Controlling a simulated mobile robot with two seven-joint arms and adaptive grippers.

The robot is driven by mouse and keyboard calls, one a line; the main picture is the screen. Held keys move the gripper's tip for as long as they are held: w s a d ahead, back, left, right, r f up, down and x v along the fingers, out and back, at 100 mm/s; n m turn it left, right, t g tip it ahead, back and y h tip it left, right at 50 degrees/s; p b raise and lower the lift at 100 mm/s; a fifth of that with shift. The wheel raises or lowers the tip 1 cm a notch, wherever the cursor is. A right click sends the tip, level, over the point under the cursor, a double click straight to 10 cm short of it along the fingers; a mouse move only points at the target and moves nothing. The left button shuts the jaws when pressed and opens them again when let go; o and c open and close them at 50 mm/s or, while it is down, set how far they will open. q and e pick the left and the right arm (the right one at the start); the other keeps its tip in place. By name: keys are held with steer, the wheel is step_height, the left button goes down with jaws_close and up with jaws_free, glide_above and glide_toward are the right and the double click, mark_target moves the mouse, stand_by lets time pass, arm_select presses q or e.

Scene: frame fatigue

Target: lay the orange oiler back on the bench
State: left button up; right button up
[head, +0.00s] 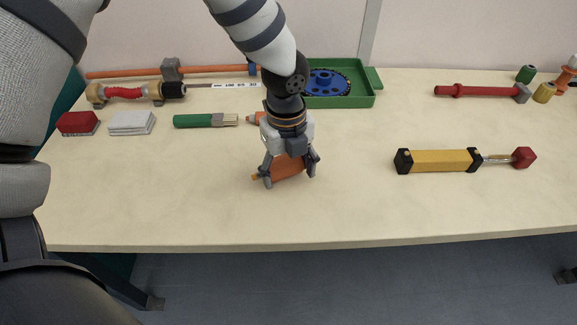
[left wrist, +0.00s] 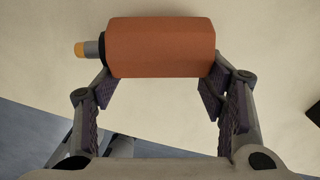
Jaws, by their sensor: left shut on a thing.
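The orange oiler (head: 288,167) is at my left gripper (head: 290,174), over the front middle of the bench (head: 365,205). The oiler lies on its side, its small yellow tip pointing left. In the left wrist view the oiler (left wrist: 160,46) spans the gap beyond the fingers, and my left gripper (left wrist: 163,88) is shut on it. The fingers and wrist hide part of it in the head view. I cannot tell whether its underside touches the bench top. My right gripper is not in view.
A yellow cylinder with black ends (head: 440,161) lies to the right. A green-handled brush (head: 195,120) lies behind left. A green tray (head: 362,97) with a blue gear (head: 327,82) stands behind. The bench's front edge (head: 300,245) is near; the bench around the oiler is clear.

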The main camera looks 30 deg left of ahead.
arm_select(q)
steer(key=shift+f, duration=0.3)
steer(key=o, duration=1.2)
steer(key=shift+o, duration=0.2)
step_height(320, 180, up, 12)
steer(key=shift+s, duration=0.1)
